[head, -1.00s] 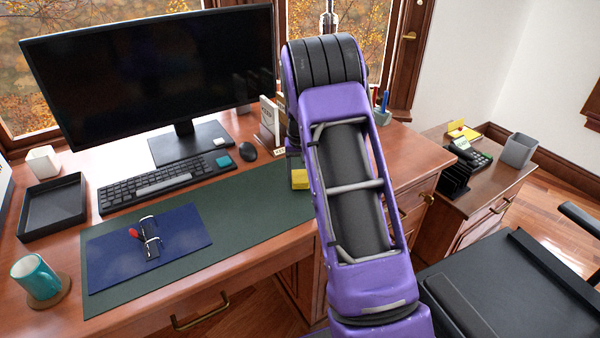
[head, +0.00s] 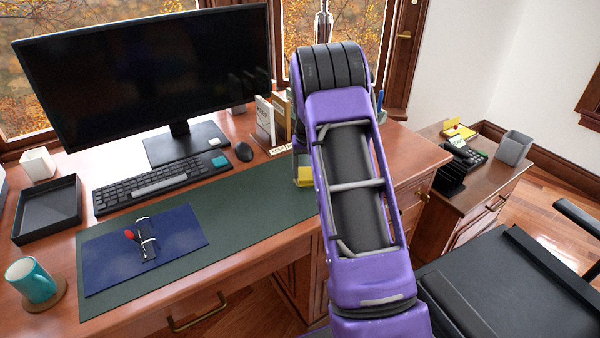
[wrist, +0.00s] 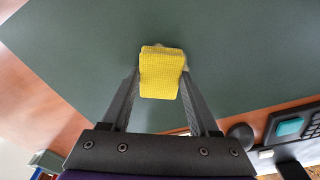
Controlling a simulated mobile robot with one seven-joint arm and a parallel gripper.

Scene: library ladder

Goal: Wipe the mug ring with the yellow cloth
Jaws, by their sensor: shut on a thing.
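The yellow cloth (wrist: 162,75) is pinched between the fingertips of my gripper (wrist: 163,66) in the wrist view. It hangs over the dark green desk mat (wrist: 80,50); I cannot tell if it touches the mat. In the head view the cloth (head: 304,177) shows at the mat's right end, beside my purple arm, which hides most of the gripper. No mug ring can be made out; the cloth or arm may cover it. The teal mug (head: 32,280) stands on a round coaster (head: 54,296) at the desk's front left.
A blue folder with glasses (head: 185,232) lies on the mat's left part. The keyboard (head: 150,182), mouse (head: 243,151) and monitor (head: 150,80) stand behind the mat. Books (head: 268,120) stand close behind the gripper. The mat between folder and cloth is clear.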

